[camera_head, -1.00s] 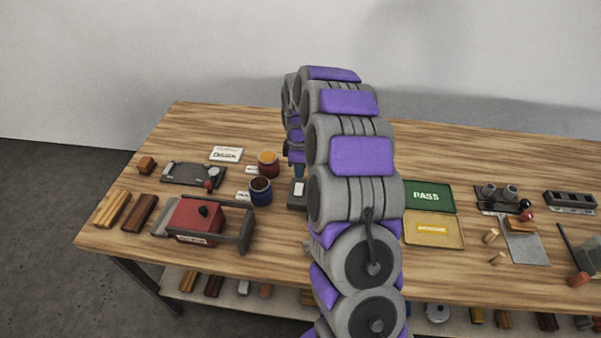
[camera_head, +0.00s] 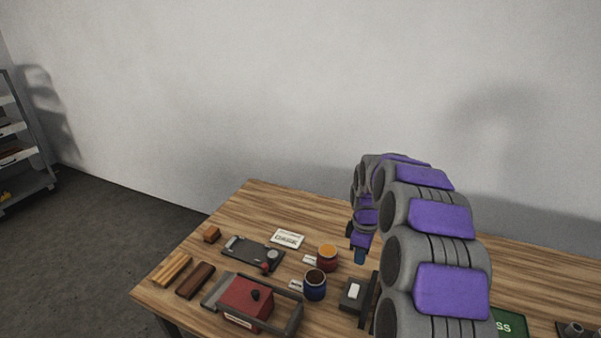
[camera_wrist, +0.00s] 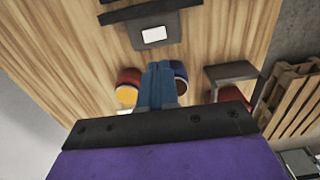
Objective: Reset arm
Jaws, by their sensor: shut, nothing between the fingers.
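My gripper (camera_head: 359,256) hangs at the end of my purple and grey arm, pointing down above the wooden table (camera_head: 240,205). In the wrist view its blue fingers (camera_wrist: 158,72) are together with nothing between them. In the head view it is just right of the red pot with orange content (camera_head: 327,258) and behind a dark block with a white label (camera_head: 353,294). The fingers partly cover the red pot (camera_wrist: 126,92) and the blue pot (camera_wrist: 180,75) in the wrist view.
A red box in a grey frame (camera_head: 246,300), a dark tray with tools (camera_head: 252,252), wooden bars (camera_head: 173,269) and a white card (camera_head: 288,239) lie at the left. A green sign (camera_head: 510,323) is partly behind my arm. A shelf (camera_head: 22,145) stands far left.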

